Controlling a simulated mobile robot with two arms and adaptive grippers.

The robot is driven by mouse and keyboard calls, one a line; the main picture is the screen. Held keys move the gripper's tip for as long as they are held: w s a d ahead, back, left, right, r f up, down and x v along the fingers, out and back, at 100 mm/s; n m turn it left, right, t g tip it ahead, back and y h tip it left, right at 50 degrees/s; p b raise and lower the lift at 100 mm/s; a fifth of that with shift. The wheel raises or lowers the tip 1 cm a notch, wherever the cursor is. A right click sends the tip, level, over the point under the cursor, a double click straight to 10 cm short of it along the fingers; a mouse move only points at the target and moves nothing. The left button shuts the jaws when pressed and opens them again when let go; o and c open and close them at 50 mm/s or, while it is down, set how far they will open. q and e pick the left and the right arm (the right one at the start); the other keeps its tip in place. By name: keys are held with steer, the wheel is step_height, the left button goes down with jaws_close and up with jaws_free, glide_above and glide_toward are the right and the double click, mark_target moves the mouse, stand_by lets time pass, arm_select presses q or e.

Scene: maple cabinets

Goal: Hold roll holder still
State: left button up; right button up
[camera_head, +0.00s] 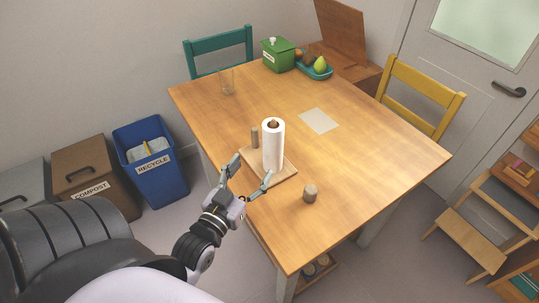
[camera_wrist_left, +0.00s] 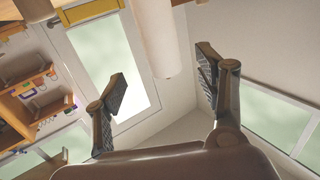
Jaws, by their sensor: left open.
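The roll holder has a square wooden base (camera_head: 284,171), a short side post (camera_head: 254,138) and a white paper roll (camera_head: 273,150) standing upright on it. It stands near the table's near left edge. My left gripper (camera_head: 251,169) is at the near left edge of the base, its fingers spread and nothing between them. In the left wrist view the fingers (camera_wrist_left: 163,82) are wide apart. A pale cylinder, apparently the roll (camera_wrist_left: 156,38), hangs in from the top between them, beyond the tips. Whether a finger touches the base cannot be told. My right gripper is not in view.
A blue recycle bin (camera_head: 151,170) stands at the left. The table's right side is clear.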

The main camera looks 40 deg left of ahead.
arm_select(q)
steer(key=shift+c, duration=0.2)
